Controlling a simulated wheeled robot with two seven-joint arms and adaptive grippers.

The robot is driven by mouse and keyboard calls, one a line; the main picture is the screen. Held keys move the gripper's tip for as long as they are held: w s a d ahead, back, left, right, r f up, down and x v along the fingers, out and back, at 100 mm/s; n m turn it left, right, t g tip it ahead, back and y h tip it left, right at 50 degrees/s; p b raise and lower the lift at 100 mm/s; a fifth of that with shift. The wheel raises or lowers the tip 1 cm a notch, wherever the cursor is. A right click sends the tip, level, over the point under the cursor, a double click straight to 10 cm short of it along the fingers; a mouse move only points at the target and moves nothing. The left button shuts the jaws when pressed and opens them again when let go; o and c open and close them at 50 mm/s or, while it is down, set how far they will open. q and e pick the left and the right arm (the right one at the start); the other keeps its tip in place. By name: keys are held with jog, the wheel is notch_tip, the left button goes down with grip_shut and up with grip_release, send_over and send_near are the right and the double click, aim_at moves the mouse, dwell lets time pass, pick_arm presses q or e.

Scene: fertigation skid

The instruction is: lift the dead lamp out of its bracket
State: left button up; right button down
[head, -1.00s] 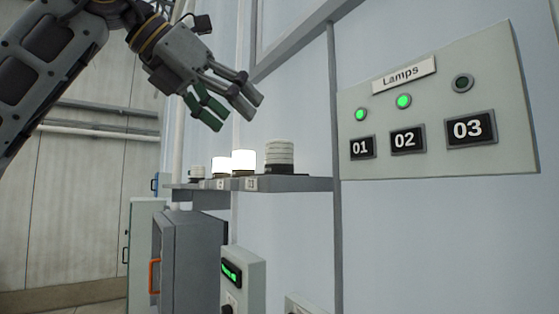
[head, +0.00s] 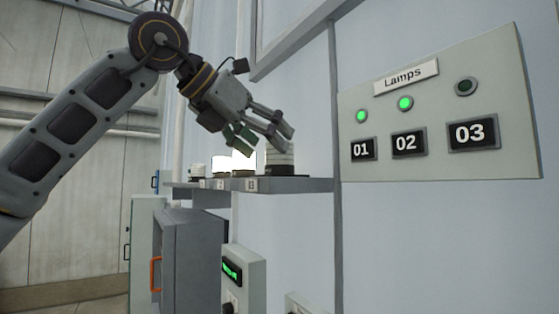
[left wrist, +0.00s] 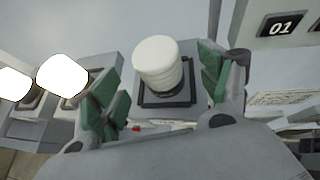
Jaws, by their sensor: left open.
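The dead lamp (head: 280,156) is an unlit, white ribbed cylinder at the right end of the wall shelf. In the left wrist view the lamp (left wrist: 158,63) stands upright in a dark square bracket (left wrist: 185,97). My left gripper (head: 266,144) is open, just above the lamp and partly covering its top in the head view. In the left wrist view its green-padded fingers stand apart, one on each side of the lamp, with no clear contact. My right gripper is in neither view.
Two lit lamps (left wrist: 62,76) stand beside the dead one on the shelf (head: 310,185). The lamp panel (head: 430,95) on the wall at right has indicators 01 and 02 green, 03 dark. A grey cabinet (head: 190,255) and a control box stand below.

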aim_at(280, 156)
pick_arm(q)
jog(key=shift+p+x, duration=0.65)
jog(key=shift+x, duration=2)
jog(key=shift+f, duration=0.1)
jog(key=shift+a, duration=0.1)
jog(key=c, duration=1.2)
jog(key=shift+r, duration=0.25)
jog(key=shift+r+p, duration=0.4)
jog(key=shift+r, duration=4.4)
